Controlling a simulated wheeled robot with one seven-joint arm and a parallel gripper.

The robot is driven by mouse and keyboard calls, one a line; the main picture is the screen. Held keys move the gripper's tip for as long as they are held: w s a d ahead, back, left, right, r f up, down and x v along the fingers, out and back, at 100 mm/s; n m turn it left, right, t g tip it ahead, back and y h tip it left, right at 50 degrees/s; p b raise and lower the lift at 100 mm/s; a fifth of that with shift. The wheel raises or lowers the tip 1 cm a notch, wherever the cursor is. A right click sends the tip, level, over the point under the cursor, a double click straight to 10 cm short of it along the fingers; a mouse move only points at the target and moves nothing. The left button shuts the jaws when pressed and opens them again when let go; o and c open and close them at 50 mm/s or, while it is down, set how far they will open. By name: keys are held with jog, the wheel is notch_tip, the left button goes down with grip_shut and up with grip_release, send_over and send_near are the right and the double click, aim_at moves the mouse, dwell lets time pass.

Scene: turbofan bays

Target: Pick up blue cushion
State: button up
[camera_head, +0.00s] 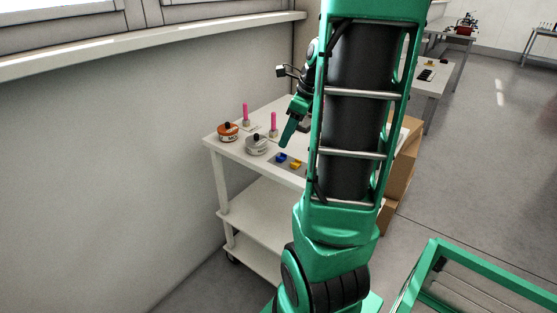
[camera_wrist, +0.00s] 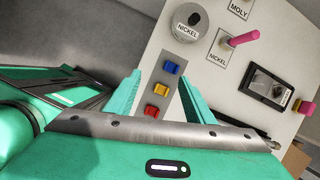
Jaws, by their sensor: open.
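The blue cushion (camera_head: 281,158) is a small block on the white cart top, on a grey patch beside a yellow block (camera_head: 295,164). In the wrist view the blue cushion (camera_wrist: 172,67) is the farthest of a row, with the yellow block (camera_wrist: 161,89) and a red block (camera_wrist: 152,111) nearer. My gripper (camera_wrist: 160,80) is open and empty. Its two green fingers frame the row from either side, with the blue cushion appearing just beyond the tips. In the head view my gripper (camera_head: 288,135) is above the cart, left of my arm. Its height over the blocks is unclear.
A grey round container (camera_head: 257,146) labelled nickel and an orange one (camera_head: 228,132) stand left of the blocks. Upright pink pegs (camera_head: 273,125) stand behind. A dark framed device (camera_wrist: 268,89) lies right. The wall (camera_head: 100,170) borders the cart's left.

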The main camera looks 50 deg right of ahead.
jog(key=d+m, duration=0.3)
send_near(280, 157)
jog(key=shift+x, duration=3.45)
jog(key=shift+s+a+t, duration=0.15)
jog(key=shift+t, duration=0.15)
jog(key=c, duration=1.1)
